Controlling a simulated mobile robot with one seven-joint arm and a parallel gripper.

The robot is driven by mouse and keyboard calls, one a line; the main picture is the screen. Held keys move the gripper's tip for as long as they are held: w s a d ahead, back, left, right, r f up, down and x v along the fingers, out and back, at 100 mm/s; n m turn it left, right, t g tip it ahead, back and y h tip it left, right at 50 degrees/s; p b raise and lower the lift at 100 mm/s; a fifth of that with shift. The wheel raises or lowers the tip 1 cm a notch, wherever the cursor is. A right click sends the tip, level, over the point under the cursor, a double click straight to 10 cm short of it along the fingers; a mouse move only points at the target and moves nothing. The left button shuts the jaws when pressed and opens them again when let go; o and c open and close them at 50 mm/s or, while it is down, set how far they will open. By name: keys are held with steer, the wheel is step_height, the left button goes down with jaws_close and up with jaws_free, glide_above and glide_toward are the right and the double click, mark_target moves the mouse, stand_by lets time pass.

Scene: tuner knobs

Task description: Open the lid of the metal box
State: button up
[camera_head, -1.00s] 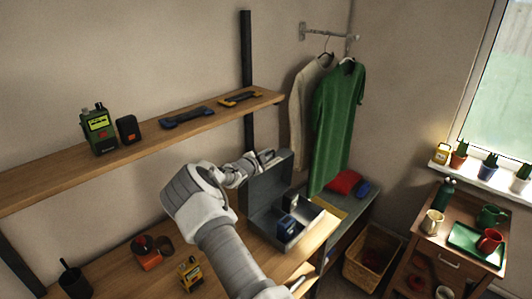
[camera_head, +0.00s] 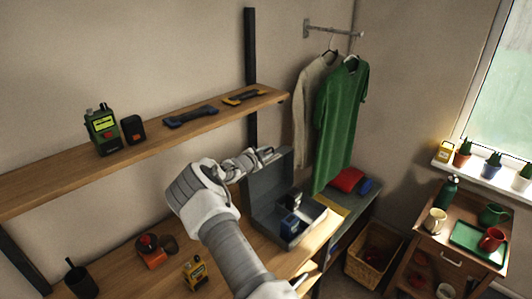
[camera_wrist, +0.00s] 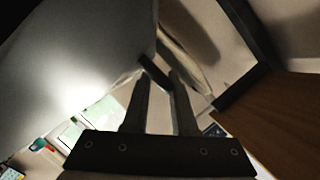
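The grey metal box (camera_head: 317,224) sits at the right end of the wooden workbench. Its lid (camera_head: 268,191) stands raised, roughly upright, at the box's back left, and the inside shows. A dark blue item (camera_head: 290,227) is in the box. My gripper (camera_head: 268,155) is at the lid's top edge, on its far side from the box opening. In the wrist view, my gripper's two fingers (camera_wrist: 163,72) have a gap between them. A short dark piece (camera_wrist: 154,72) lies across the tips; I cannot tell if they touch it. The lid's grey face (camera_wrist: 80,60) fills the upper left.
A shelf (camera_head: 60,175) with a green device (camera_head: 101,128) runs above the bench. A green shirt (camera_head: 338,125) hangs beyond the box. A red device (camera_head: 151,253) and a yellow one (camera_head: 196,273) stand on the bench near my arm. A wicker basket (camera_head: 372,262) is on the floor.

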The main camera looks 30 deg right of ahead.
steer(key=b+v, duration=0.2)
steer(key=v, duration=1.5)
steer(key=shift+s+b, duration=0.2)
steer(key=shift+b, duration=0.1)
steer(key=shift+a+r, duration=0.1)
steer(key=s+d+r+m+g+y+b, duration=0.1)
steer(key=s+r+m+g+y, duration=0.15)
steer(key=s+m, duration=0.85)
steer(key=s+d+r+m+g+y+b, duration=0.1)
steer(key=s+r+m+g+y, duration=0.15)
steer(key=s+m, duration=0.85)
steer(key=s+a+r+m+t+y+b, duration=0.1)
steer(key=s+a+m, duration=0.6)
steer(key=m, duration=0.7)
steer(key=s+a+r+m+y+b, duration=0.2)
steer(key=s+a+r+m+y, duration=0.2)
steer(key=s+m, duration=0.7)
steer(key=a+m+y, duration=0.2)
steer(key=a+m, duration=0.2)
steer(key=shift+s+a+r+m+t, duration=0.3)
steer(key=shift+t, duration=0.1)
